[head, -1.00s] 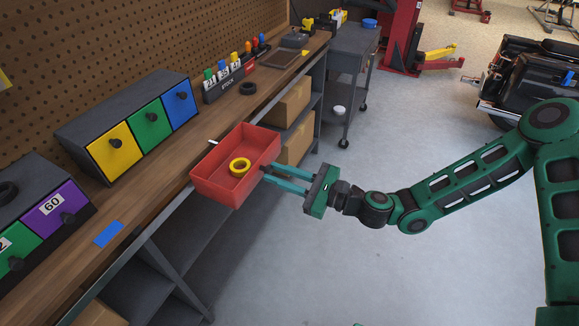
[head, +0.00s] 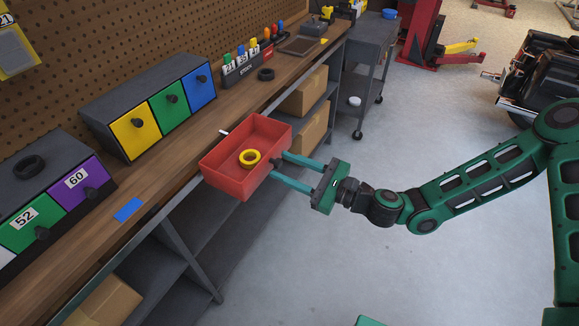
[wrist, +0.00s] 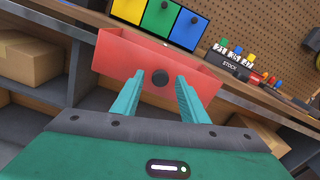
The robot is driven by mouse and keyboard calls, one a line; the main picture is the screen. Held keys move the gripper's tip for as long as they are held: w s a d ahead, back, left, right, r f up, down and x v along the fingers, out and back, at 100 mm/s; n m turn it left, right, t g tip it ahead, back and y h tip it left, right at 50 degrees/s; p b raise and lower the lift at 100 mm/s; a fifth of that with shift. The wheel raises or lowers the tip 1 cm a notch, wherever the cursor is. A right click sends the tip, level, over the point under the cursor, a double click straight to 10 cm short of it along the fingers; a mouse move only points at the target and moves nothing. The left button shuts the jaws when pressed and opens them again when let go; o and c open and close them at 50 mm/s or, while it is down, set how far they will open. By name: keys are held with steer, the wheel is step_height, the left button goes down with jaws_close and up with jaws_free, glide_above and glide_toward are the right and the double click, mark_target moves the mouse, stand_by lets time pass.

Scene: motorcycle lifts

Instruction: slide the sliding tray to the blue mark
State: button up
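In the wrist view the tray's dark round knob (wrist: 160,77) shows between the fingers, with gaps visible; contact cannot be told.
Yellow, green and blue drawers (head: 168,110) stand behind the tray on the bench (head: 185,148). Another drawer unit (head: 60,195) is at the left. A black ring (head: 266,74) and a stock rack (head: 240,68) lie further along. Open floor (head: 340,260) is at the right.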

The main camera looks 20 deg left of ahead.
steer(key=d, duration=1.1)
steer(key=shift+s, duration=0.35)
steer(key=shift+f, duration=0.1)
